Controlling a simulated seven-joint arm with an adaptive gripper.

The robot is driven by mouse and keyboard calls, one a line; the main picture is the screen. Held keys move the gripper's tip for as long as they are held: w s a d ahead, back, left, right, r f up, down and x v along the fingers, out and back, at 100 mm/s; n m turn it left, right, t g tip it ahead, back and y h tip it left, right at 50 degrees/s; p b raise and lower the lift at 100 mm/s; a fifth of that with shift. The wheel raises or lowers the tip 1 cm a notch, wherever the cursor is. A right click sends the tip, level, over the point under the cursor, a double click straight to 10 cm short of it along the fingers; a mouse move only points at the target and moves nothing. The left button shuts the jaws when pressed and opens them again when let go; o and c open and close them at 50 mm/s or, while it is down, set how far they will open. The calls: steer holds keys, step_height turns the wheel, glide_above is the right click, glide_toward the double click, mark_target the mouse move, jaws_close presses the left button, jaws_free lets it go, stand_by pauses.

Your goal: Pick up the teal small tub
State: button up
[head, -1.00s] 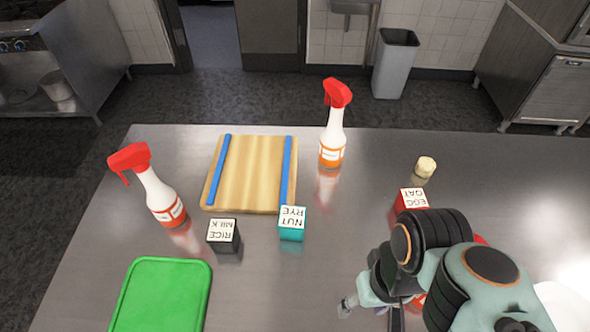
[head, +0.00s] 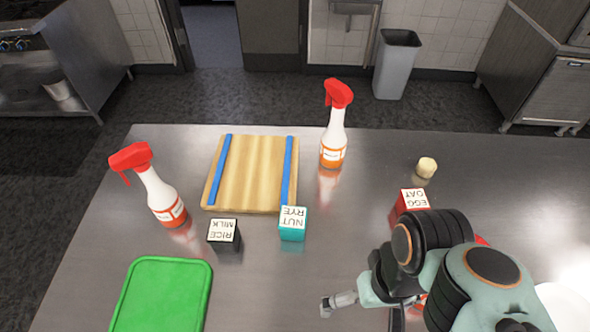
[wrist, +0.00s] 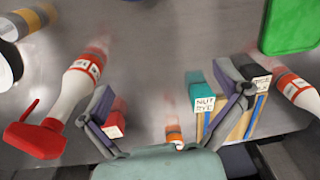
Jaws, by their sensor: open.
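The teal small tub (head: 292,230) is a small cube with a white top lettered NUT RYE. It stands on the steel table at the near right corner of the wooden board. My gripper (head: 362,312) is to the right of the tub and nearer to me, with its fingers partly hidden by my arm. In the wrist view the tub (wrist: 199,88) shows between the spread fingers, just left of the right finger. My gripper (wrist: 165,104) is open and empty, apart from the tub.
A black tub (head: 223,236) stands left of the teal one, and a red tub (head: 411,200) is to the right. The wooden board (head: 255,172) with blue strips lies behind. Spray bottles (head: 334,140) (head: 160,195) stand at both sides. A green lid (head: 165,293) lies front left.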

steer(key=w+r+m+t, duration=0.3)
steer(key=w+r+t, duration=0.1)
steer(key=w, duration=0.8)
steer(key=g, duration=0.2)
glide_above(293, 217)
steer(key=w+d, duration=0.3)
step_height(293, 217, down, 12)
steer(key=shift+n+g+h, duration=0.4)
steer(key=shift+g, duration=0.5)
steer(key=s+a+f, duration=0.1)
steer(key=f, duration=0.2)
steer(key=s+a+f, duration=0.1)
steer(key=f, duration=0.1)
steer(key=s+a+f, duration=0.1)
steer(key=f, duration=0.2)
steer(key=shift+f, duration=0.3)
step_height(293, 217, down, 5)
steer(key=shift+r, duration=0.1)
steer(key=shift+f, duration=0.6)
steer(key=c, duration=1.3)
